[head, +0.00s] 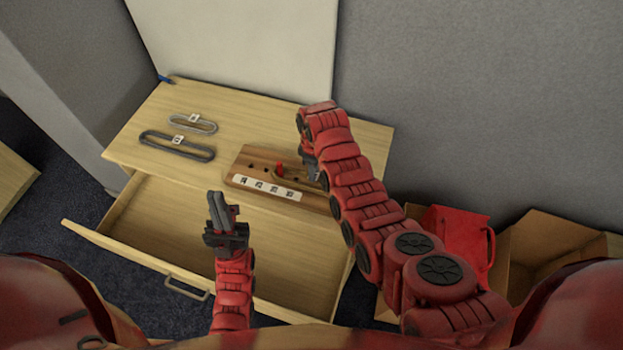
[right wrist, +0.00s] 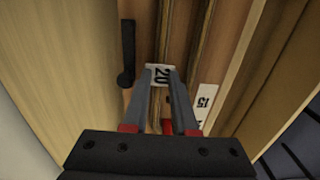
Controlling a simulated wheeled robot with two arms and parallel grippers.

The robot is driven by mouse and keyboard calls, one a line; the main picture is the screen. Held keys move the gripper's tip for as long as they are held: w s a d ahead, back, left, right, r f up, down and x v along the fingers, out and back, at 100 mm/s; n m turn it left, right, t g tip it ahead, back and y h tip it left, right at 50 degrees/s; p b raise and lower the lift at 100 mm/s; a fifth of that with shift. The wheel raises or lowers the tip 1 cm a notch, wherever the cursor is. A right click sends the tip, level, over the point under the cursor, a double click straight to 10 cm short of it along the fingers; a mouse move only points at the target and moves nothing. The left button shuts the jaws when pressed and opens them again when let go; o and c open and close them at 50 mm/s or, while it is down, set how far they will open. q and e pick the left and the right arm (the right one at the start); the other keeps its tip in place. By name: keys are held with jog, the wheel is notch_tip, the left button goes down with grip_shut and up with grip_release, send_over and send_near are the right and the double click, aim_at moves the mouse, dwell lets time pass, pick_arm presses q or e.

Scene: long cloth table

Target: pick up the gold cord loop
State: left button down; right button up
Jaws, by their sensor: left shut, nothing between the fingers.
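The gold cord loop (head: 291,180) shows only in part in the head view, a thin curve on the wooden peg board (head: 240,165) beside a red peg (head: 279,169). My right gripper (head: 313,174) is over the board's right part and hides the rest. In the right wrist view, brown-gold strands (right wrist: 191,38) run away past the fingertips, with a white tag marked 20 (right wrist: 159,75) at the tips. The right fingers (right wrist: 162,80) stand apart; I cannot tell whether they grip a strand. My left gripper (head: 220,205) is shut and empty above the open drawer.
Two grey loops with white tags, a lighter one (head: 207,126) and a darker one (head: 200,154), lie on the tabletop's left. The drawer (head: 130,215) is pulled out. A red container (head: 455,235) and a cardboard box (head: 560,245) stand at the right.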

jog(key=shift+f, duration=0.4)
grip_shut()
jog(key=shift+w+r, duration=0.1)
jog(key=shift+r, duration=0.05)
